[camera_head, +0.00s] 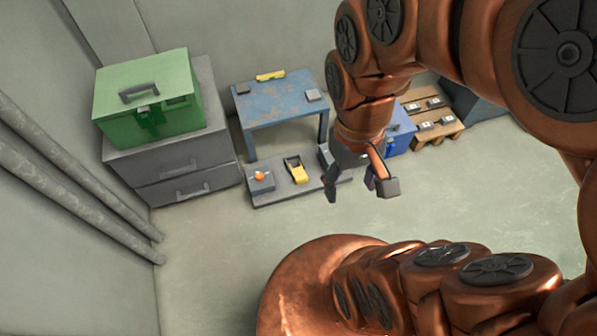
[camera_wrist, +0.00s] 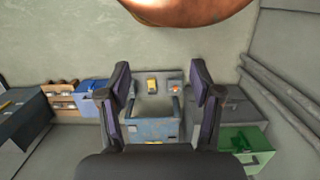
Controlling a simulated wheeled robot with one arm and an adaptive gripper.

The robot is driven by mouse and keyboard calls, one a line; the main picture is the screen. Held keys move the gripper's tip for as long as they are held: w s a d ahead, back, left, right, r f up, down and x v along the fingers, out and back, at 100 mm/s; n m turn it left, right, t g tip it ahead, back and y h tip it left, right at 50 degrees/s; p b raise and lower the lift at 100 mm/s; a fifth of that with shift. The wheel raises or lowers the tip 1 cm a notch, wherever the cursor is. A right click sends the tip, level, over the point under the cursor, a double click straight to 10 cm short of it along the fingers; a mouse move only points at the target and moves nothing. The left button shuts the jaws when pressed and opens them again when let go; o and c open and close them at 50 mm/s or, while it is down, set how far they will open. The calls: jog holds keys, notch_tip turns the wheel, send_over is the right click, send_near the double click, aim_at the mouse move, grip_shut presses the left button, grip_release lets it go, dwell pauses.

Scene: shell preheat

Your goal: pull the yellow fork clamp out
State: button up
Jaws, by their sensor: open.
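A yellow fork-shaped piece (camera_head: 297,171), which looks like the fork clamp, sits on a low grey base (camera_head: 272,197) in front of the blue table. In the wrist view the yellow piece (camera_wrist: 152,85) lies between and beyond my fingers. My gripper (camera_head: 360,193) is open and empty, to the right of the yellow piece in the head view and apart from it. In the wrist view my gripper (camera_wrist: 160,72) shows two dark fingers spread wide. What the fork seats on is too small to tell.
A small grey box with an orange knob (camera_head: 259,176) stands left on the base. Another yellow item (camera_head: 270,75) lies on the blue table (camera_head: 275,100). A green case (camera_head: 150,95) sits on grey drawers (camera_head: 175,165). A blue box (camera_head: 400,135) and wooden rack (camera_head: 440,130) stand right.

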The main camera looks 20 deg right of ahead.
jog(key=o, duration=0.5)
jog(key=w+f+b, duration=0.4)
jog(key=w, duration=0.3)
jog(key=shift+f, duration=0.4)
jog(key=t+b, duration=0.2)
jog(key=b, duration=3.8)
send_over(301, 177)
notch_tip(301, 177, down, 79)
jog(key=shift+s+r, duration=0.15)
jog(key=shift+r, duration=0.05)
jog(key=shift+f, duration=0.6)
notch_tip(301, 177, down, 7)
jog(key=b, duration=0.3)
jog(key=shift+f, duration=0.15)
jog(key=shift+c, duration=0.2)
